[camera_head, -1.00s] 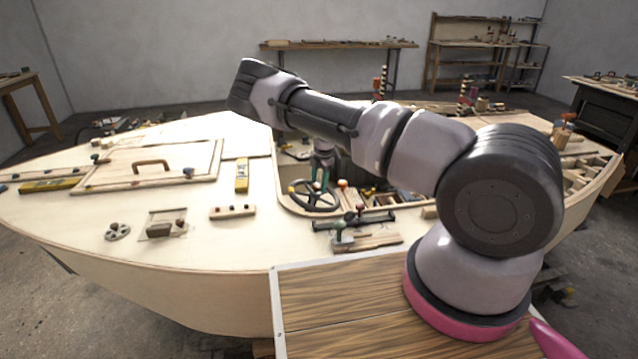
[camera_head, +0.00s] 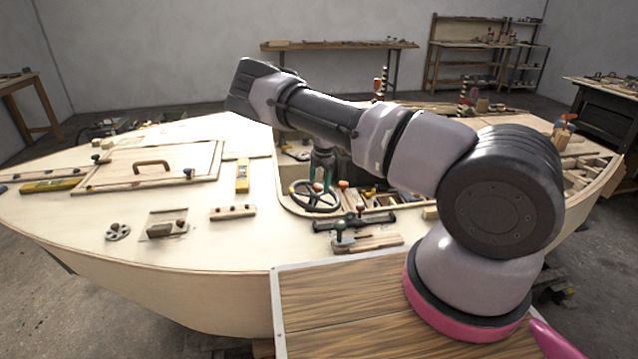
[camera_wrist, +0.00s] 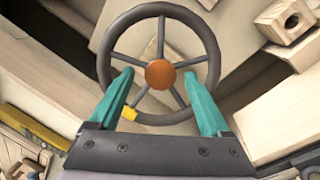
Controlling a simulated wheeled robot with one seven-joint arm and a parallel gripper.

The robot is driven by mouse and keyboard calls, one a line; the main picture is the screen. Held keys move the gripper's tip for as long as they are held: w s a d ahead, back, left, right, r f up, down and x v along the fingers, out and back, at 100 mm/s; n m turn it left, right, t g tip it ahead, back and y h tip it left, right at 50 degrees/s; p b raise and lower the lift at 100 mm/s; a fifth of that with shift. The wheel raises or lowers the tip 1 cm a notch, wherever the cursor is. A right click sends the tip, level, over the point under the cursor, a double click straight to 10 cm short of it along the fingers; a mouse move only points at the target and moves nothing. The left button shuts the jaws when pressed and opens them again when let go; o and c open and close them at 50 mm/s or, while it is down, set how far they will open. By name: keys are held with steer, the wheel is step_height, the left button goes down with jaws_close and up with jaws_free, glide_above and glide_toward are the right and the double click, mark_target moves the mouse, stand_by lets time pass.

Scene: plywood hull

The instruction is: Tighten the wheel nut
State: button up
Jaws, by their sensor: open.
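The wheel (camera_wrist: 113,33) has a dark grey rim and several spokes, and it fills the upper middle of the wrist view. An orange-brown round nut (camera_wrist: 160,74) sits at its hub. A small yellow piece (camera_wrist: 128,114) shows at the lower left of the rim. My gripper (camera_wrist: 163,82) has two teal fingers, open, one on each side of the nut and apart from it in the picture. The head view shows the wheel (camera_head: 316,208) in the hull's cockpit opening, with my gripper (camera_head: 321,186) pointing down over it. The nut is not clear there.
A green-handled clamp (camera_head: 340,238) and wood blocks lie on the deck in front of the wheel. A wooden hatch (camera_head: 125,173) with a handle is at left. In the wrist view, a wooden block with a hole (camera_wrist: 287,20) stands at upper right.

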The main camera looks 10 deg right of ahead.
mark_target(322, 189)
step_height(322, 189, up, 10)
steer(key=s, duration=0.1)
steer(key=shift+s+d, duration=0.25)
steer(key=shift+d, duration=0.1)
